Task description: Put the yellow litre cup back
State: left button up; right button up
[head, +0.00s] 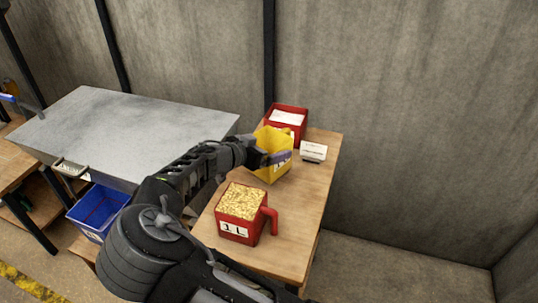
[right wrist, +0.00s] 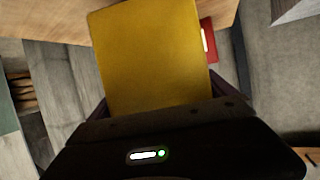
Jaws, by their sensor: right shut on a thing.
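The yellow litre cup (head: 271,141) is at the far half of the small wooden table, in front of a red bin. My right gripper (head: 276,159) is shut on it, with a dark finger across its near right side. In the right wrist view the yellow cup (right wrist: 150,55) fills the space ahead of the gripper (right wrist: 158,112). The cup's underside is hidden, so I cannot tell whether it touches the table. My left gripper is not in view.
A red cup marked 1 L (head: 237,229), full of grain, stands nearer on the table (head: 290,225). A red bin (head: 288,111) with white contents and a small white card holder (head: 313,151) stand behind. A grey-topped bench (head: 130,130) and a blue bin (head: 98,212) are left.

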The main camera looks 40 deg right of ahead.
aim_at(274, 151)
notch_tip(274, 151, down, 3)
jog(key=shift+f+p, duration=0.1)
jog(key=shift+p, duration=0.25)
jog(key=shift+f, duration=0.1)
jog(key=shift+f, duration=0.1)
jog(key=o, duration=1.7)
jog(key=shift+o, duration=0.2)
jog(key=shift+r, duration=0.2)
